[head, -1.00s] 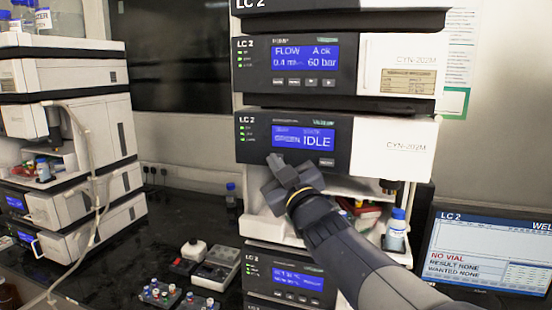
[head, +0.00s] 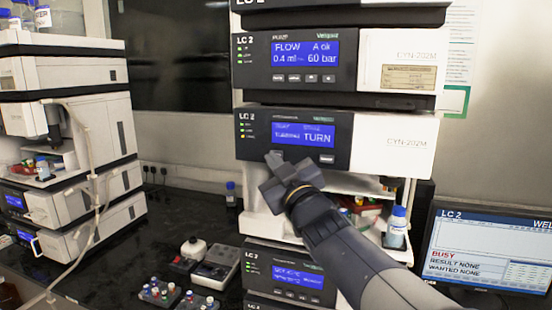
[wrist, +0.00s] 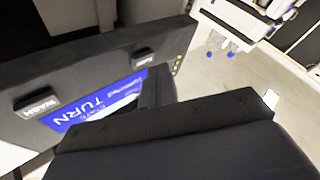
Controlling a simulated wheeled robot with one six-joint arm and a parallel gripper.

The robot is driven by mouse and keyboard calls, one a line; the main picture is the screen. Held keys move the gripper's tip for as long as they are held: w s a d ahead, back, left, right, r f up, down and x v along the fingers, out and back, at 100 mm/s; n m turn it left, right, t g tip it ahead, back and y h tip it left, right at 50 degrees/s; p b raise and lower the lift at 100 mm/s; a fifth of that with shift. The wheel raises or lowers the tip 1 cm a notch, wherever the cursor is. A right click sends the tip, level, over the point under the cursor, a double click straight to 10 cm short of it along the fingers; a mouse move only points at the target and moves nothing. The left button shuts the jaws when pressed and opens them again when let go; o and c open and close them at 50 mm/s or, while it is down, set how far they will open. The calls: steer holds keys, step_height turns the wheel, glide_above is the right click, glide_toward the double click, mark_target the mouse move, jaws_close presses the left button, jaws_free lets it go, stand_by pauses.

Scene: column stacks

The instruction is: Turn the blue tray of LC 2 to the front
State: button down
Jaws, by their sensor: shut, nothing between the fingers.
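The LC 2 autosampler module (head: 260,138) has a dark front panel whose blue display (head: 303,135) reads TURN. The display also shows upside down in the wrist view (wrist: 97,103), with a WASH button (wrist: 37,103). My gripper (head: 276,160) is shut and empty, its tip at the lower left of this panel. I cannot tell whether it touches the panel. The open sampler bay (head: 350,190) below is partly hidden by my arm. Red and green items (head: 366,210) show inside it; no blue tray can be made out.
The LC 2 monitor (head: 485,252) at the right reads BUSY. A bottle with a blue cap (head: 397,228) stands at the bay's right. Vial racks (head: 158,292) and small devices (head: 215,264) lie on the dark bench. Another instrument stack (head: 70,130) stands at the left.

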steer(key=shift+s, duration=0.2)
steer(key=shift+s+a, duration=0.1)
steer(key=s+b, duration=0.1)
steer(key=s+a+b, duration=0.1)
steer(key=s, duration=0.1)
steer(key=s+b, duration=0.1)
steer(key=shift+s+a+b, duration=0.25)
steer(key=shift+a+b, duration=0.05)
stand_by(5.2)
steer(key=s+b, duration=0.1)
steer(key=s+a+b, duration=0.1)
steer(key=s, duration=0.1)
steer(key=shift+s+a, duration=0.2)
steer(key=shift+s, duration=0.1)
stand_by(0.5)
